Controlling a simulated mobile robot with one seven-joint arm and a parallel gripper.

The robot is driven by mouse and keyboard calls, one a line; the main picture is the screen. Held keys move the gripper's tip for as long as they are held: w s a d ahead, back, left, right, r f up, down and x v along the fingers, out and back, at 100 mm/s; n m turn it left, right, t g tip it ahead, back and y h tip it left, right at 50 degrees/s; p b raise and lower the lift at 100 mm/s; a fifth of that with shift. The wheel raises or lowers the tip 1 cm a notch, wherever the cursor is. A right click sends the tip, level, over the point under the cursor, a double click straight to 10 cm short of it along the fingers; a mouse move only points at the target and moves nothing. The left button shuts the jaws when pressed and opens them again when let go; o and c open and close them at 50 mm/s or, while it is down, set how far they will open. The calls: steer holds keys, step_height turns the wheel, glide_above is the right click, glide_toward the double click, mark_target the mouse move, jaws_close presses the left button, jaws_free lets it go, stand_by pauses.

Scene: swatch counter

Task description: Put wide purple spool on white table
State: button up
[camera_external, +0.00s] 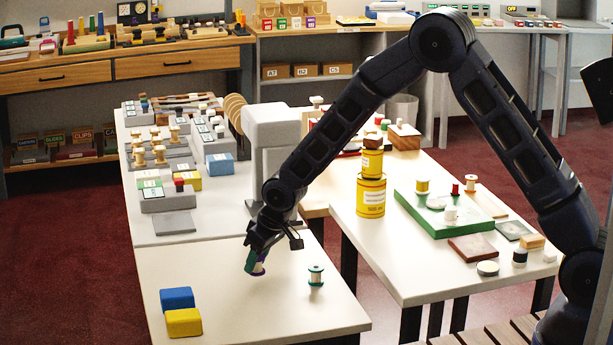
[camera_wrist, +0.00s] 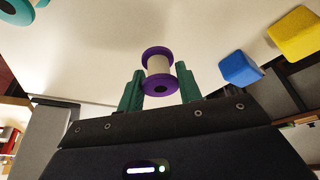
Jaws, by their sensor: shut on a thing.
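The wide purple spool, with purple flanges and a pale middle, is between the green fingers of my gripper (camera_wrist: 160,84) in the wrist view, where the spool (camera_wrist: 159,66) shows clearly. My gripper is shut on it. In the external view the spool (camera_external: 259,268) is partly hidden by the fingers and looks tilted. It is over the front part of the white table (camera_external: 215,310), close to the surface. I cannot tell whether it touches the table.
A teal-ended spool (camera_external: 316,276) stands on the white table to the right of my gripper. A blue block (camera_external: 177,298) and a yellow block (camera_external: 184,322) lie at the left front. The table between them is clear. Yellow cans (camera_external: 371,195) stand on the right table.

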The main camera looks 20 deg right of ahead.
mark_target(261, 273)
steer(key=shift+f, duration=2.95)
steer(key=o, duration=1)
steer(key=shift+f, duration=0.15)
steer(key=shift+o, duration=0.2)
steer(key=shift+s+d+r, duration=0.1)
steer(key=shift+r, duration=0.6)
steer(key=v, duration=1.1)
